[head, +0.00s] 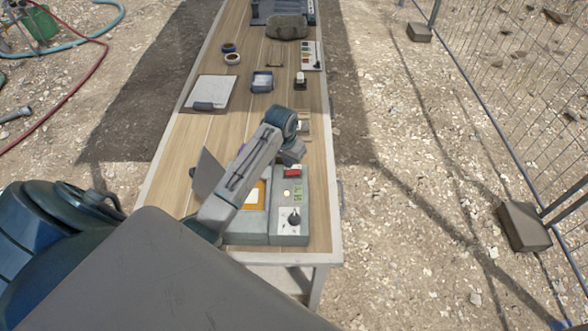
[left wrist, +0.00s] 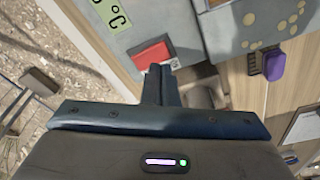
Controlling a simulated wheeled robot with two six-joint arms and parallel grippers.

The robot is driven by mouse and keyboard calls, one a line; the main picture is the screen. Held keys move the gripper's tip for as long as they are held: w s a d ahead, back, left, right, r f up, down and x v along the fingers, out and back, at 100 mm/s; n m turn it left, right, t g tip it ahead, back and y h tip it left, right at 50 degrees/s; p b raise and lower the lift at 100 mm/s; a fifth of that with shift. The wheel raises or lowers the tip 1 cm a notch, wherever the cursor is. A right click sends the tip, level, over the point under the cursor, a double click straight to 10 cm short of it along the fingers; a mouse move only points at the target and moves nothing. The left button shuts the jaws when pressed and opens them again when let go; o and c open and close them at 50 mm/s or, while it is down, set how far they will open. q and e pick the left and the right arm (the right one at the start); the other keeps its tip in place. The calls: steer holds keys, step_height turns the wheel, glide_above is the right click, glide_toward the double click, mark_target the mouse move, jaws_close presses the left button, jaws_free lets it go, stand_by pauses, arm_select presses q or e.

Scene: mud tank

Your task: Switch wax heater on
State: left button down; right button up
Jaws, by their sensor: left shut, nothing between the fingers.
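The wax heater (head: 255,232) is a grey box at the near end of the wooden table, with orange areas on top. On its right-hand panel are a red switch (head: 292,173), a green display and a black dial (head: 294,217). In the left wrist view the red switch (left wrist: 152,51) and part of the display (left wrist: 110,13) show close up. My left gripper (head: 291,159) points down just beyond the red switch. Its shut, empty fingers (left wrist: 161,70) appear right beside the switch; whether they touch it I cannot tell. My right gripper is not in view.
My left arm crosses over the heater and hides part of it. A clipboard (head: 211,92), tape rolls (head: 231,58), a small blue-grey container (head: 262,82) and a grey bag (head: 287,26) lie farther along the table. A purple item (left wrist: 274,64) shows near the heater's edge.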

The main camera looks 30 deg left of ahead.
mark_target(289, 172)
arm_select(q)
steer(key=shift+r, duration=2.25)
